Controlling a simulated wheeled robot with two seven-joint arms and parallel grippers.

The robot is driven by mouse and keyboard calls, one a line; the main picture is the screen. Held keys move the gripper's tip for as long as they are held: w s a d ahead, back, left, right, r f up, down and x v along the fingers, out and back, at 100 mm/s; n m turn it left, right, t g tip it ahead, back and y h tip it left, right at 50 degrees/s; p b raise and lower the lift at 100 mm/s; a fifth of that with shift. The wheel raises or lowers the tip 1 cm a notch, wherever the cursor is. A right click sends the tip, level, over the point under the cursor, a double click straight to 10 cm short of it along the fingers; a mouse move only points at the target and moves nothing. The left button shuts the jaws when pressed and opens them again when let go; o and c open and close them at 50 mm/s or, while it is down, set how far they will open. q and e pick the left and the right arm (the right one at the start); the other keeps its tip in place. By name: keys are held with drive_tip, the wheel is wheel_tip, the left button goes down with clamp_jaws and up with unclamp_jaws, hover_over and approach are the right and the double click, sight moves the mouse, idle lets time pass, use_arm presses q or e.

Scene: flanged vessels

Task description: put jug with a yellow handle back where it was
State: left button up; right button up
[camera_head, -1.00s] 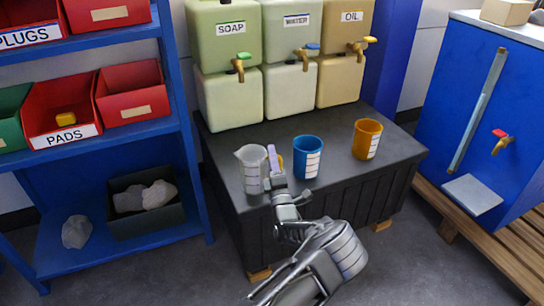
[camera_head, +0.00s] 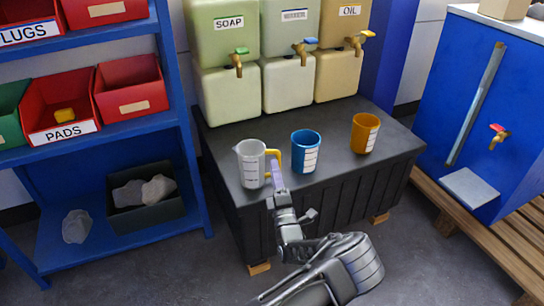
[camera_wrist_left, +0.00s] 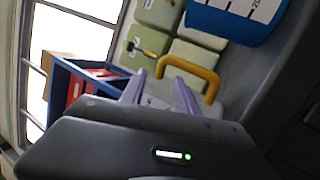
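The clear jug (camera_head: 252,166) with a yellow handle (camera_head: 274,158) stands upright on the front left of the dark bench top (camera_head: 222,143). Its handle points right, towards the blue jug (camera_head: 306,152). My left gripper (camera_head: 277,174) is close to the handle, on its near side, with its fingertips apart. In the left wrist view the two fingers (camera_wrist_left: 158,92) are spread and the yellow handle (camera_wrist_left: 190,68) shows just beyond them. I see no finger closed on the handle. Most of the clear jug is hard to make out in that view. My right gripper is not in view.
An orange jug (camera_head: 365,133) stands further right on the bench. Soap, water and oil containers with taps (camera_head: 237,62) stand behind. A blue shelf with red bins (camera_head: 62,110) is at the left, and a blue cabinet (camera_head: 470,120) is at the right.

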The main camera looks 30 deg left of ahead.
use_arm(q)
drive_tip(key=v, duration=0.4)
drive_tip(key=shift+s+d, duration=0.1)
idle(0.8)
